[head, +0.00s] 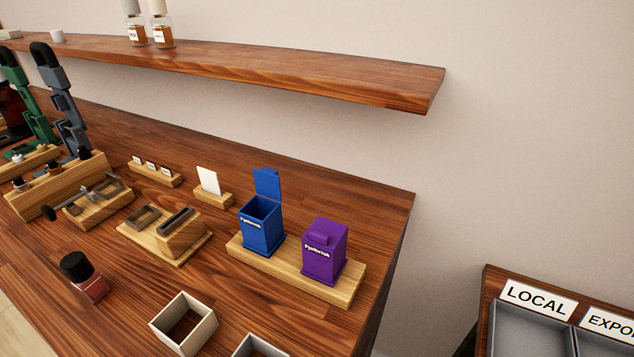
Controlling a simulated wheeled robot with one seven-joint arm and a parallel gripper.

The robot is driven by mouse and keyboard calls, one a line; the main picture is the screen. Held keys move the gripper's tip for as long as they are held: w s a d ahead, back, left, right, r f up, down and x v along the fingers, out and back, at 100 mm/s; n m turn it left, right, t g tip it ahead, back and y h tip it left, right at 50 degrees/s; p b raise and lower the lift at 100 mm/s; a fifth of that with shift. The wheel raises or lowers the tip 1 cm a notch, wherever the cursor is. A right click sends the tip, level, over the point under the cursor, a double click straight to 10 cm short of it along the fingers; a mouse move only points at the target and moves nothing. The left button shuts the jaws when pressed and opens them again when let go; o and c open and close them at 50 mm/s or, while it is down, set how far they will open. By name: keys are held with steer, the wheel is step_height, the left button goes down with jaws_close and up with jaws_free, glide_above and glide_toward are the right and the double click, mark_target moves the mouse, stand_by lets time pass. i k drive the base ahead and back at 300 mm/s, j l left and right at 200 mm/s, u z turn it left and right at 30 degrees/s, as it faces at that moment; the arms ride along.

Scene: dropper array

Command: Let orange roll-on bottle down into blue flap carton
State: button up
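The blue flap carton (261,230) stands upright on a pale wooden stand on the counter. Its flap is raised at the back and its top is open; the inside looks dark, and I cannot tell if anything is in it. I see no bottle that is clearly orange. A small bottle with a black cap and a reddish body (90,287) stands at the front left of the counter; I cannot tell if it is the roll-on bottle. My gripper is not in view.
A purple carton (324,255), shut, stands right of the blue one. Two amber bottles (162,34) stand on the wall shelf (300,75) above. An open white box (184,322) is in front. Wooden holders and tall presses (62,95) fill the left. Labelled trays (530,335) are lower right.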

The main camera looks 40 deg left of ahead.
mark_target(267, 180)
steer(key=u, duration=1.25)
